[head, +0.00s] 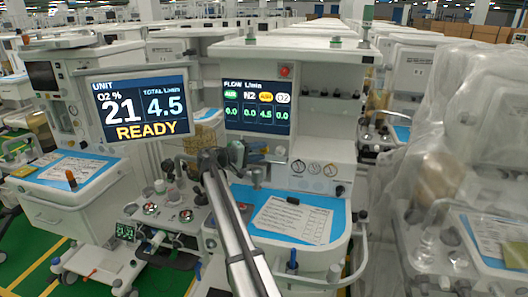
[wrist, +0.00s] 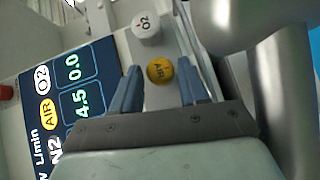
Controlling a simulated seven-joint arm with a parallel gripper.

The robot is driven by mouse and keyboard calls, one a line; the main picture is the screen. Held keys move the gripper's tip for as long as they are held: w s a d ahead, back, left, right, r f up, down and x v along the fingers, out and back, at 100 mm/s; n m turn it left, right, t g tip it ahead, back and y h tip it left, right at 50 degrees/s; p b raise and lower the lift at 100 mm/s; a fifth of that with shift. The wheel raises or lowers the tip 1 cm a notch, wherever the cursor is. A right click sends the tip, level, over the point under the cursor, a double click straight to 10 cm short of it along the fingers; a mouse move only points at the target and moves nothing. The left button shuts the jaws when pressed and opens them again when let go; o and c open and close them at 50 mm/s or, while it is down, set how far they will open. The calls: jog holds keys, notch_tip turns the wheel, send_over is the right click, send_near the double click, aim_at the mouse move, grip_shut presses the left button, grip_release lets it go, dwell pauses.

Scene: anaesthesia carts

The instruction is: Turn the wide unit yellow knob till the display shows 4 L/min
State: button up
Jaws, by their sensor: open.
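The yellow knob (wrist: 160,71), marked AIR, shows in the wrist view on the pale panel beside the flow display. My gripper (wrist: 158,80) is open, with one blue finger on each side of the knob in the picture; I cannot tell whether either finger touches it. In the head view my arm reaches up to the wide unit and my gripper (head: 246,153) is just below its flow display (head: 257,106). The knob is hidden there. The display's yellow AIR column reads 4.5, and the others read 0.0. The left screen (head: 138,105) shows total 4.5 L/min and READY.
A white O2 knob (wrist: 146,27) sits close beside the yellow one. Below the panel is a blue-topped work surface (head: 322,210) with a paper sheet (head: 291,220). Plastic-wrapped equipment (head: 482,105) stands on the right, and another cart (head: 65,190) on the left.

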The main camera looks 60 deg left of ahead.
jog(key=shift+w+f, duration=0.15)
jog(key=shift+w, duration=1.05)
jog(key=c, duration=0.7)
